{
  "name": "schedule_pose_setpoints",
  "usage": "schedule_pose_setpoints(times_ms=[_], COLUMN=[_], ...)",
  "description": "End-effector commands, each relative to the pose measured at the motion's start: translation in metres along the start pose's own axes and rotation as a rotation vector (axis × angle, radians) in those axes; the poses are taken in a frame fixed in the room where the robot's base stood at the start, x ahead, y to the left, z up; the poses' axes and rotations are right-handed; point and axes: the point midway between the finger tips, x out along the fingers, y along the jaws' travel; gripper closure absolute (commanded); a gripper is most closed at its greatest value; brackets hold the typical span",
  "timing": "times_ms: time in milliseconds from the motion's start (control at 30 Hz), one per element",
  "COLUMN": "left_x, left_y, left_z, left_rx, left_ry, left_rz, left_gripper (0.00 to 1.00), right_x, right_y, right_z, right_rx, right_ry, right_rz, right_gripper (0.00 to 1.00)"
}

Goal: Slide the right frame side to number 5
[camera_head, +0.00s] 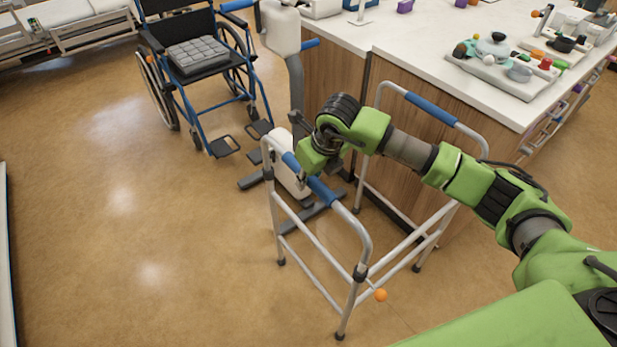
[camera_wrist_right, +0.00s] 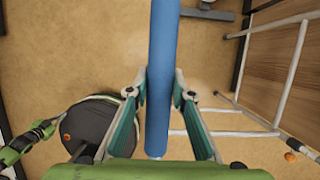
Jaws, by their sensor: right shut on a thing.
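A grey walking frame (camera_head: 362,262) stands upright on the floor. It has two sides with blue grips, joined by a crossbar. My right gripper (camera_head: 318,172) is at the blue grip (camera_head: 322,191) of the side at the left in the head view. In the right wrist view the gripper (camera_wrist_right: 158,95) has its two fingers along both sides of this grip (camera_wrist_right: 160,50), closed on it. The other side's blue grip (camera_head: 430,108) is beside the counter, apart from my gripper. An orange knob (camera_head: 380,295) shows low on the frame. No number is legible. My left gripper is out of view.
A wooden counter (camera_head: 400,40) with a white top and several items stands behind the frame. A grey-white stand (camera_head: 282,28) and a wheelchair (camera_head: 200,75) are behind and left. Floor (camera_head: 140,230) at the left is clear.

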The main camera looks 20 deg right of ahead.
Motion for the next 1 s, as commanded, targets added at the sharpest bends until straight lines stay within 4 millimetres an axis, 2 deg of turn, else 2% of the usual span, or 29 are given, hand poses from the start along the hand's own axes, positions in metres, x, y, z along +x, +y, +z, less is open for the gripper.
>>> schedule_pose_setpoints(times_ms=[33, 1000], left_x=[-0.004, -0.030], left_y=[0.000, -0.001], left_z=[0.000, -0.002], left_rx=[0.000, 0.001], left_ry=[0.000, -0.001], left_rz=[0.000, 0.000], left_gripper=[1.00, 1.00], right_x=[-0.008, -0.055], right_y=[-0.001, -0.002], right_z=[0.005, 0.023], right_rx=[0.000, 0.002], right_ry=[-0.008, -0.014], right_rz=[-0.002, -0.003], right_gripper=[0.97, 0.97])
